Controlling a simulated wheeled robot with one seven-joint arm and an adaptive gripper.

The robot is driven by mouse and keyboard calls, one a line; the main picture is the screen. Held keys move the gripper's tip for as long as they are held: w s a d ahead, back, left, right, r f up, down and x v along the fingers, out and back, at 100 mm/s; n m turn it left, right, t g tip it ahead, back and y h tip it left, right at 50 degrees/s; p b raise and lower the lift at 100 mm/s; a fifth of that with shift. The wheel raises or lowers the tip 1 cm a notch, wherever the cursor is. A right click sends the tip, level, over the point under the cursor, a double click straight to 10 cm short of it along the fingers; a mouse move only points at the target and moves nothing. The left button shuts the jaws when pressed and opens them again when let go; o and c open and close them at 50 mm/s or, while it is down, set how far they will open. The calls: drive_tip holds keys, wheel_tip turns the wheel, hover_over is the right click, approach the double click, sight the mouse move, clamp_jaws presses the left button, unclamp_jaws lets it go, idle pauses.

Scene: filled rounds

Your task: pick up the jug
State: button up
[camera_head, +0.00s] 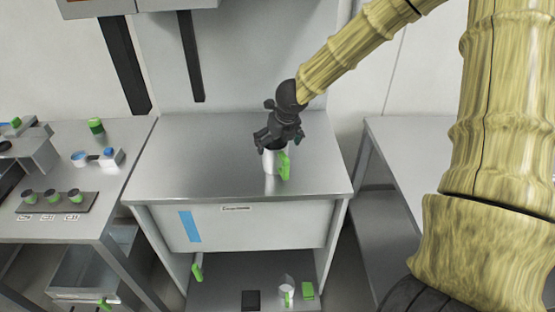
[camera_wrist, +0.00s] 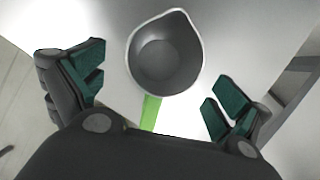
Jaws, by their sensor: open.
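The jug (camera_head: 269,162) is a silver-white vessel with a green handle and stands upright on the steel table (camera_head: 185,165) in the head view. In the wrist view the jug (camera_wrist: 165,55) shows from above, with a pouring lip at its upper right, an empty-looking grey inside and the green handle pointing down toward my palm. My gripper (camera_head: 270,143) is just above and around the jug's top in the head view. In the wrist view my gripper (camera_wrist: 155,88) is open, with one teal-padded finger on each side of the handle, and neither finger touches the jug.
The table top around the jug is clear. A shelf below holds a smaller jug (camera_head: 287,290) with a green handle, a green block (camera_head: 308,290) and a dark box (camera_head: 251,300). The left bench carries a rack of cups (camera_head: 57,202) and a green-topped container (camera_head: 96,126).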

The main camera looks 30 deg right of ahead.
sight(276, 156)
drive_tip(key=shift+s+p+x, duration=0.2)
drive_tip(key=shift+s+x, duration=0.05)
drive_tip(key=shift+x, duration=1.1)
drive_tip(key=shift+s+p+x, duration=0.2)
drive_tip(key=shift+s+x, duration=0.05)
drive_tip(key=shift+x, duration=2.3)
drive_tip(key=shift+s, duration=0.15)
drive_tip(key=c, duration=1)
drive_tip(key=shift+c, duration=0.2)
